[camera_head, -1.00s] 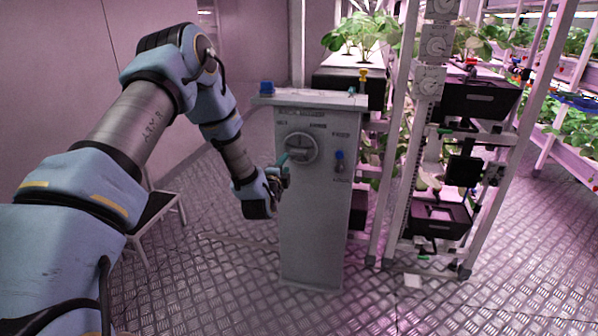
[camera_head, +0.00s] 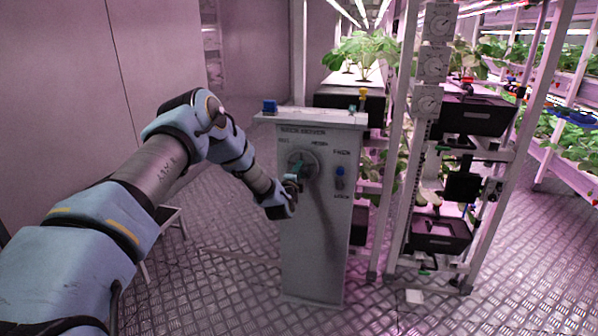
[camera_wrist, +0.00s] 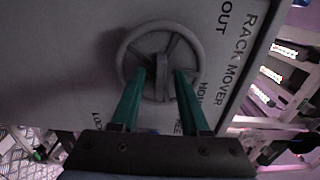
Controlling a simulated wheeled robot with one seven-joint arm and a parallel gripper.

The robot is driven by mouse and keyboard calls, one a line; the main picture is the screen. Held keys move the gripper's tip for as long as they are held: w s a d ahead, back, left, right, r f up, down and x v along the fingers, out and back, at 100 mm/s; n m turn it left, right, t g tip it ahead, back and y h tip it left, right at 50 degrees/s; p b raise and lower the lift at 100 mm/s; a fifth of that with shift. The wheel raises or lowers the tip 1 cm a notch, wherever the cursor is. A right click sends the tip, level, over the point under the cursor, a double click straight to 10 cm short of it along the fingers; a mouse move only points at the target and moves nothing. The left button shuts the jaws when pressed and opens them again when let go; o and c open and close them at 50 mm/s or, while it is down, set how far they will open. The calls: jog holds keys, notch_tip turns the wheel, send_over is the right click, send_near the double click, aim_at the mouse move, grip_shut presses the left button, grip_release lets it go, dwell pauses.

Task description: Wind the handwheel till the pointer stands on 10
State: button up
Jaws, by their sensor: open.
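The grey handwheel (camera_head: 301,160) is on the front of a grey cabinet lettered RACK MOVER. In the wrist view the handwheel (camera_wrist: 125,52) shows a round rim, spokes and a raised central bar. My gripper (camera_head: 297,172) is at the wheel in the head view. In the wrist view my gripper (camera_wrist: 160,73) is open, its two teal fingers over the lower part of the wheel, with the central bar between the tips. I cannot tell whether they touch it. Round dials (camera_head: 433,62) hang on the rack post; their pointers and numbers are too small to read.
The cabinet (camera_head: 313,250) stands on a ribbed metal floor. A blue-knobbed lever (camera_head: 340,171) is right of the wheel, by FREE and LOCK lettering. Plant racks with black bins (camera_head: 475,115) stand close on the right. A stool is behind my arm.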

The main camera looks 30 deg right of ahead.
grip_shut()
dwell(0.4)
